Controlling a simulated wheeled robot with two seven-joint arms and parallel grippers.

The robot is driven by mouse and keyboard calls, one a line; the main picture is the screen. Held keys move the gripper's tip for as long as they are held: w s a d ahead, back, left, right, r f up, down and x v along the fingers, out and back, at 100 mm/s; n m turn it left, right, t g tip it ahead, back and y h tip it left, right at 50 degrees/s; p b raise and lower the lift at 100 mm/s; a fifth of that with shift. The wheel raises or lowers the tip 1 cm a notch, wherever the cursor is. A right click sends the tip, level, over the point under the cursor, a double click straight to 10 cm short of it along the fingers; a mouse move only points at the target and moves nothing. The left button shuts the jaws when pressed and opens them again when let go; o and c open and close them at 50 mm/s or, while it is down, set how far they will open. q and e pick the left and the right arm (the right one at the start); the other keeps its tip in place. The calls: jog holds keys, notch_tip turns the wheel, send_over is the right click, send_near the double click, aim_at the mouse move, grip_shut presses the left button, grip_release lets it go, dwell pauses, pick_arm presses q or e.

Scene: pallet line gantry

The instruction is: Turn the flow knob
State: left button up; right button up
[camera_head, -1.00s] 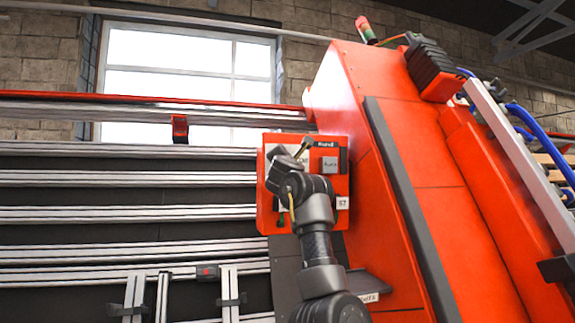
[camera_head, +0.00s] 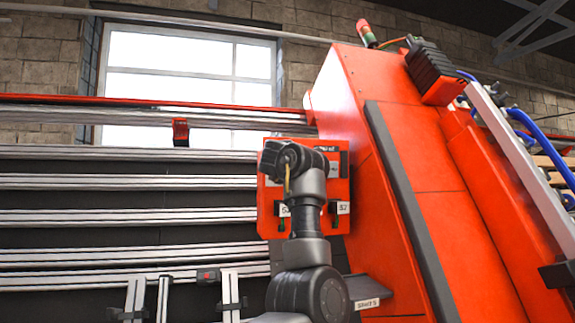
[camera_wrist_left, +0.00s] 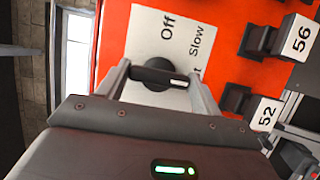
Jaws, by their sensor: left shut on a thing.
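The flow knob (camera_wrist_left: 153,72) is a round black knob with a white pointer mark on a white plate (camera_wrist_left: 150,30) lettered "Off" and "Slow". A third label beside the right finger is mostly covered. The pointer mark faces right in the left wrist view, toward that covered label. My left gripper (camera_wrist_left: 162,80) is shut on the knob, with one finger on each side of it. In the head view my left wrist covers the knob and the gripper on the red control box (camera_head: 342,190). My right gripper is not in view.
Black fittings with tags "56" (camera_wrist_left: 299,38) and "52" (camera_wrist_left: 265,114) sit right of the knob in the wrist view. A large red machine housing (camera_head: 425,190) stands right of the box. Metal rails (camera_head: 120,215) run along the left.

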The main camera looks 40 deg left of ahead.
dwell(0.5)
pick_arm(q)
jog(key=o, duration=1)
jog(key=b+v, duration=0.8)
jog(key=v, duration=0.2)
jog(key=shift+s+d+b, duration=0.2)
jog(key=shift+s+b, duration=0.1)
jog(key=shift+b, duration=0.05)
jog(key=shift+a+f, duration=0.1)
jog(key=shift+a, duration=0.05)
